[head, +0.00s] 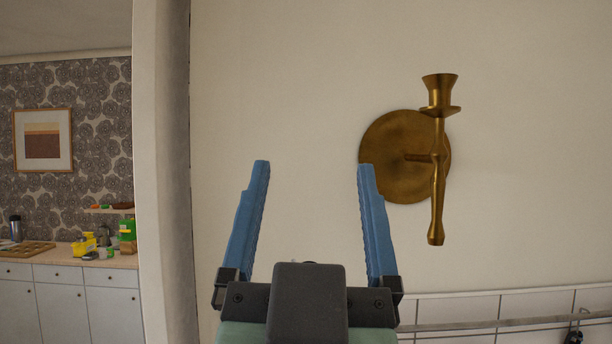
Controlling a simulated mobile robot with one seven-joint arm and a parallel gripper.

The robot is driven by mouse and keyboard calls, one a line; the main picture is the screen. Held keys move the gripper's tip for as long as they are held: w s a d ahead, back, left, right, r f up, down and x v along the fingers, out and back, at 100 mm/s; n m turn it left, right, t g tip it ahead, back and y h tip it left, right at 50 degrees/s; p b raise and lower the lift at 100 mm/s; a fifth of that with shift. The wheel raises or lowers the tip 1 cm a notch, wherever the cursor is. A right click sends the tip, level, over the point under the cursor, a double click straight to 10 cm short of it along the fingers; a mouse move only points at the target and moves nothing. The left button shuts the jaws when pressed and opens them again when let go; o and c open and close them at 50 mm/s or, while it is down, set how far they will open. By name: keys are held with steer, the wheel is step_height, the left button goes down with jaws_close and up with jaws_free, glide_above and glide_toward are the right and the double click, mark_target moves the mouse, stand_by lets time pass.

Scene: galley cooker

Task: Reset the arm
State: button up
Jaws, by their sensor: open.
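My gripper (314,168) stands upright in the lower middle of the head view. Its two blue fingers are spread wide apart with nothing between them. The fingertips point up, in front of a plain cream wall (290,70). The rest of my arm is cut off by the bottom edge of the picture.
A brass wall sconce (436,160) is mounted right of my gripper. A metal rail (500,323) runs along white tiles at the lower right. A wall edge (165,170) stands at left. Beyond it, a counter (70,256) holds several items beneath a framed picture (42,140).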

steer(key=shift+n+t+y, duration=0.6)
steer(key=shift+t+y, duration=0.1)
steer(key=shift+t, duration=0.2)
steer(key=s+r, duration=0.3)
steer(key=s, duration=0.1)
steer(key=shift+a+r, duration=0.15)
steer(key=shift+a, duration=0.1)
